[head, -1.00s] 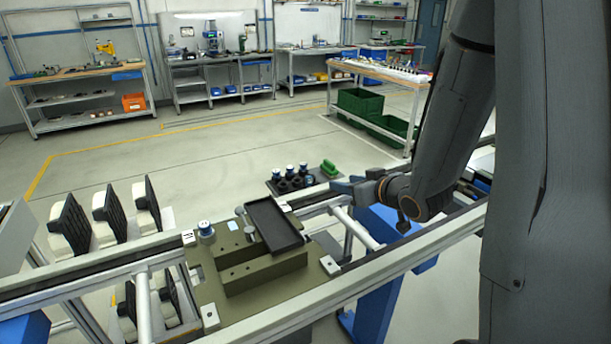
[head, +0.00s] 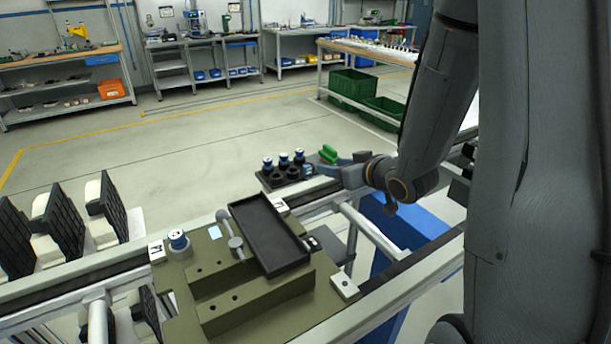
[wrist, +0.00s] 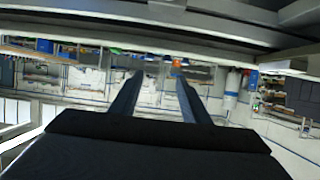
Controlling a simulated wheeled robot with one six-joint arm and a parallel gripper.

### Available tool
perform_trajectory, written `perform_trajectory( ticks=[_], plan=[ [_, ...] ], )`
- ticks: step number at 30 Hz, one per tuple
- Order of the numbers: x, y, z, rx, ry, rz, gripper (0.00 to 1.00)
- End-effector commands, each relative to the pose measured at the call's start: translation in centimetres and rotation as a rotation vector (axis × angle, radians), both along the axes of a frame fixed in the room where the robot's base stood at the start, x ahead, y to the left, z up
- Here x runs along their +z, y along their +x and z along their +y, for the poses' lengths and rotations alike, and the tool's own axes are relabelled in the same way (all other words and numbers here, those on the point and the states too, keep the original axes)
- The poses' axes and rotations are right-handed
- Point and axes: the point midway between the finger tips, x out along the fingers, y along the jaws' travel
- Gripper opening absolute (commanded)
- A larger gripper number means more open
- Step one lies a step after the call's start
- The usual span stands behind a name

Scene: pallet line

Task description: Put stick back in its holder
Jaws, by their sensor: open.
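My gripper (wrist: 156,88) is open in the wrist view, with two dark fingers apart and nothing between them. In the head view my gripper (head: 342,168) is beside a black holder block (head: 280,178) with several dark round sockets and blue-and-white capped pieces (head: 284,160). A green piece (head: 328,154) lies close to the fingers; I cannot tell if they touch. A single blue-and-white capped piece (head: 178,239) stands upright at the left of the olive pallet (head: 245,315). I cannot tell which piece is the stick.
The conveyor rail (head: 90,272) runs under the pallet. Black-and-white parts (head: 62,225) stand behind it at the left. Benches (head: 60,65) and green crates (head: 352,84) are at the back, with clear floor before them.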

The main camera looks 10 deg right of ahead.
Motion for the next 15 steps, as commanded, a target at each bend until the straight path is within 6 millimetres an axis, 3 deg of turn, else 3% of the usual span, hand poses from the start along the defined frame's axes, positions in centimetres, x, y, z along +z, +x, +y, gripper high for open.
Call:
perform_trajectory(
  ticks=[1,8,15],
  plan=[
    [-0.9,0.3,0.0,0.000,0.000,0.000,0.42],
    [-2.2,1.0,0.1,0.000,0.001,0.001,0.42],
    [-3.5,4.2,1.2,0.001,0.001,0.001,0.42]
  ],
)
